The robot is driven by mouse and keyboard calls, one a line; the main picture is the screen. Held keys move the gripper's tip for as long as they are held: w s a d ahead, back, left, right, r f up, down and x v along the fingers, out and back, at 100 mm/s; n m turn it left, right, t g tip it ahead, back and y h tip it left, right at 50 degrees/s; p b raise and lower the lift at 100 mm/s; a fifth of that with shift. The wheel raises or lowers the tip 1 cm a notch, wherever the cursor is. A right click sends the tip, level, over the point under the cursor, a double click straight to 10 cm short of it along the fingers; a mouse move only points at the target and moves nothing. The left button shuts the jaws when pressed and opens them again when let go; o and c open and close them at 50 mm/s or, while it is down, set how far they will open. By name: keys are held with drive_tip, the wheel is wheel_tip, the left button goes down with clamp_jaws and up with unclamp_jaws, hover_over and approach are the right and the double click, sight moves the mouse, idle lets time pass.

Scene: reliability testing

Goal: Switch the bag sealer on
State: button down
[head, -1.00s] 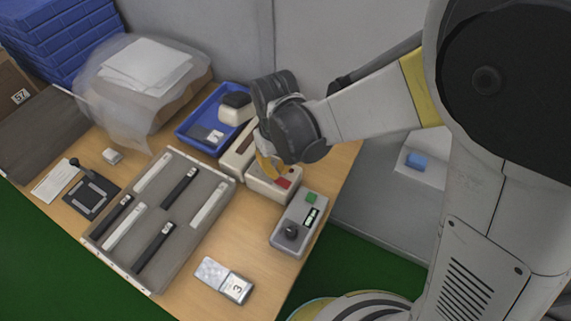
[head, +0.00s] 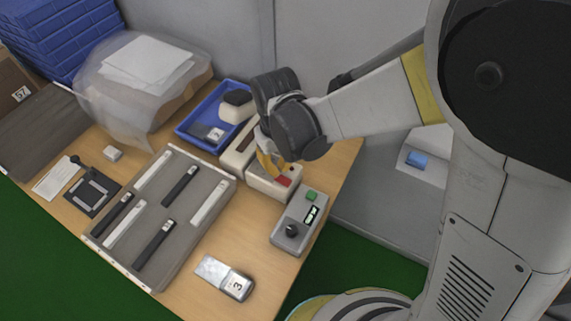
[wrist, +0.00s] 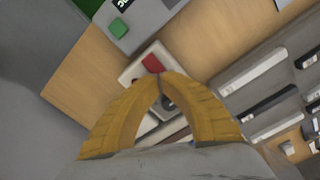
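The bag sealer (head: 259,183) is a cream device near the table's right edge, with a red switch (head: 283,181) on top of its near end. In the wrist view the red switch (wrist: 152,63) lies just beyond my fingertips, on the pale body of the sealer (wrist: 133,73). My gripper (wrist: 173,76) has yellow fingers whose tips meet, with nothing seen between them. In the head view my gripper (head: 270,168) points down over the sealer, beside the switch. Whether the tips touch the sealer cannot be told. My gripper and wrist hide part of it.
A grey control box (head: 288,235) with a green button and black knob stands next to the sealer. A blue tray (head: 187,131) lies behind. A grey rack (head: 187,224) with black and white strips is to the left. A numbered silver pouch (head: 222,277) lies in front.

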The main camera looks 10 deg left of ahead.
sight(279, 177)
drive_tip(key=shift+f+b, duration=1.6)
drive_tip(key=shift+f, duration=0.25)
idle(1.0)
drive_tip(key=shift+r+p, duration=2.6)
drive_tip(key=shift+r, duration=1)
drive_tip(key=shift+f, duration=0.1)
drive_tip(key=s+d+r+m+t, duration=0.2)
drive_tip(key=d+r, duration=0.5)
drive_tip(key=d, duration=0.5)
drive_tip(key=s+d+r+m+t, duration=0.3)
drive_tip(key=d+r+m+t, duration=0.2)
drive_tip(key=d, duration=0.8)
wheel_tip(279, 177, up, 4)
drive_tip(key=shift+s+d+f, duration=0.25)
drive_tip(key=shift+d, duration=0.05)
drive_tip(key=shift+a, duration=0.15)
